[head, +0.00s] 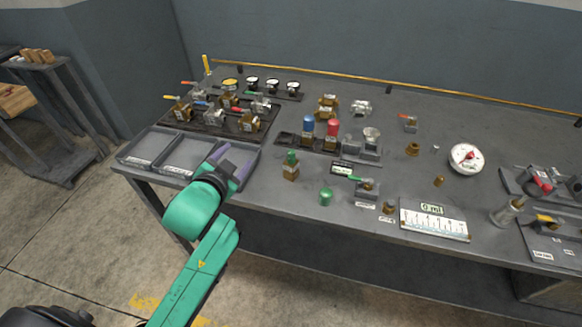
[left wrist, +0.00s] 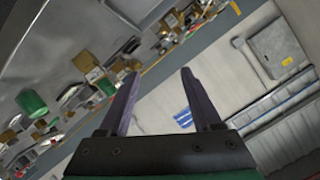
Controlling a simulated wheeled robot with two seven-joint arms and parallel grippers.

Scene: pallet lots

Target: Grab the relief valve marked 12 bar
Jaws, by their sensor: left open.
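No 12 bar marking is legible, so I cannot tell which part is that relief valve. Valve-like parts with brass bodies stand on the bench: a green-capped one (head: 290,165) alone near the middle, and a blue-capped one (head: 308,127) and a red-capped one (head: 332,130) in a dark rack. My left gripper (head: 231,163) is open and empty, over the right end of the grey tray at the bench's front left. In the left wrist view its fingers (left wrist: 160,74) are apart with nothing between them. My right gripper is not in view.
A grey divided tray (head: 152,150) lies at the front left edge. Behind it a dark tray (head: 208,128) holds several lever valves. Bare bench lies between my gripper and the green-capped part.

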